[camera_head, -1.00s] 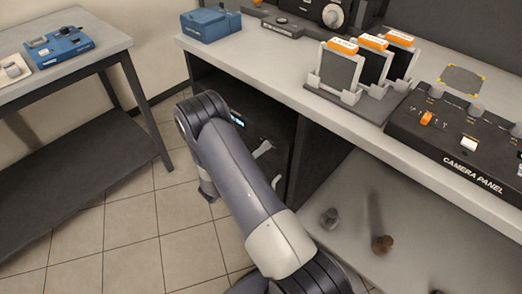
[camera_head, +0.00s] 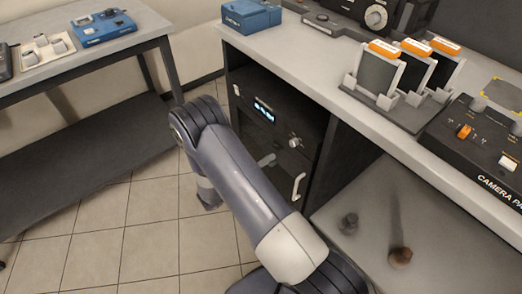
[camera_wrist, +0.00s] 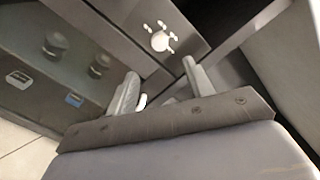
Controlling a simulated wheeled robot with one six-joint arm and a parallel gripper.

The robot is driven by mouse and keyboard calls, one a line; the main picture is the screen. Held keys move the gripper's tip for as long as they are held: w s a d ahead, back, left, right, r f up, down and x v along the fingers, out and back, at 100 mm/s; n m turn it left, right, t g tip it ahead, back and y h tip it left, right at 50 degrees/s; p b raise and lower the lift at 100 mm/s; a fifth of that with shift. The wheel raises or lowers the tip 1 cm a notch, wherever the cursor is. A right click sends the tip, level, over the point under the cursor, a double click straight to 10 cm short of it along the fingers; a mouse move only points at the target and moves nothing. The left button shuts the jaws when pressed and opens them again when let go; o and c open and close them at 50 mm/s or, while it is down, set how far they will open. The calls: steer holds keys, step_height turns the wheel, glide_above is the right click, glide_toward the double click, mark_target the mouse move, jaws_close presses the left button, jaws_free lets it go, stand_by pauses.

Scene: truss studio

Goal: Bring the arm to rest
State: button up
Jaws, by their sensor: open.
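My arm reaches forward across the lower middle of the head view, folded at the elbow, in front of the counter (camera_head: 352,107). My gripper (camera_wrist: 160,88) shows in the wrist view with its two fingers spread apart and nothing between them. Beyond the fingers is a dark cabinet front with knobs. In the head view the gripper itself is hidden behind the arm. The black cabinet unit (camera_head: 275,125) with a lit display and a white handle stands under the counter, close beside the arm.
A side table (camera_head: 75,62) with a blue device (camera_head: 104,27) stands at the left. On the counter are a blue box (camera_head: 251,16), slotted holders with orange-topped plates (camera_head: 384,72) and the camera panel (camera_head: 480,145). A low shelf (camera_head: 375,205) lies at right. Tiled floor is clear at left.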

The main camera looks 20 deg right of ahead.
mark_target(292, 144)
steer(key=x, duration=1)
steer(key=shift+w+d, duration=0.1)
steer(key=shift+d, duration=0.25)
